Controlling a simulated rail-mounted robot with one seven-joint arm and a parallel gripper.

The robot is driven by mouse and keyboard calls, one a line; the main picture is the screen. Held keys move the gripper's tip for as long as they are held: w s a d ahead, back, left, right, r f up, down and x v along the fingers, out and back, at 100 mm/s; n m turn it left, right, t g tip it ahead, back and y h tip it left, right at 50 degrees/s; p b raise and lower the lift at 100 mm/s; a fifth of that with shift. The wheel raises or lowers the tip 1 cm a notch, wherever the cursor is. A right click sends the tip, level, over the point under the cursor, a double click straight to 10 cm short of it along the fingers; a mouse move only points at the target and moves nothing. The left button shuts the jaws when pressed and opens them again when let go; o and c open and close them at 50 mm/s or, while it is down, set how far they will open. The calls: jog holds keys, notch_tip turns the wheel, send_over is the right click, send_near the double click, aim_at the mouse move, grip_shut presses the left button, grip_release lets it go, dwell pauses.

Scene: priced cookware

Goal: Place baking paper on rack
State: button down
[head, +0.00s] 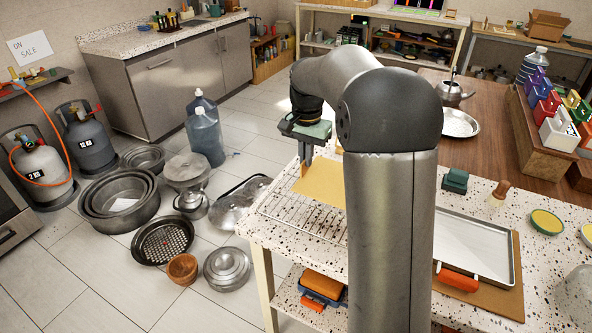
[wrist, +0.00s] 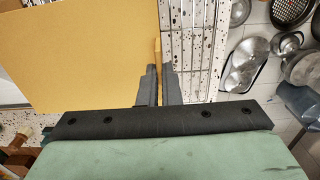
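The baking paper (head: 322,182) is a flat tan-yellow sheet over the right part of the wire rack in the head view. It fills the upper left of the wrist view (wrist: 80,50). My gripper (head: 305,160) points down at the sheet's left edge. In the wrist view its fingers (wrist: 157,88) are close together around a thin tan strip at that edge. The wire rack (head: 290,214) lies on the speckled counter and also shows right of the fingers in the wrist view (wrist: 198,40). I cannot tell whether the paper touches the rack.
A metal baking tray (head: 470,245) with an orange-red item at its front edge lies on the counter at right. A green block (head: 455,181) and a brush (head: 498,195) are behind it. Pots and pans (head: 118,200) stand on the floor left of the counter.

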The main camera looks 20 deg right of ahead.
jog(key=w+f, duration=0.2)
jog(key=w+f+p, duration=0.1)
jog(key=w+f, duration=0.1)
jog(key=w+a+f, duration=0.1)
jog(key=w+f, duration=0.1)
jog(key=shift+w+a+f, duration=0.1)
jog(key=shift+w+f, duration=0.05)
jog(key=shift+f, duration=0.25)
notch_tip(320, 180, down, 3)
jog(key=shift+r+p, duration=0.1)
jog(key=shift+p, duration=0.25)
jog(key=c, duration=2)
grip_release()
jog(key=shift+f, duration=0.2)
jog(key=shift+c, duration=0.2)
jog(key=o, duration=0.4)
jog(key=shift+r, duration=0.1)
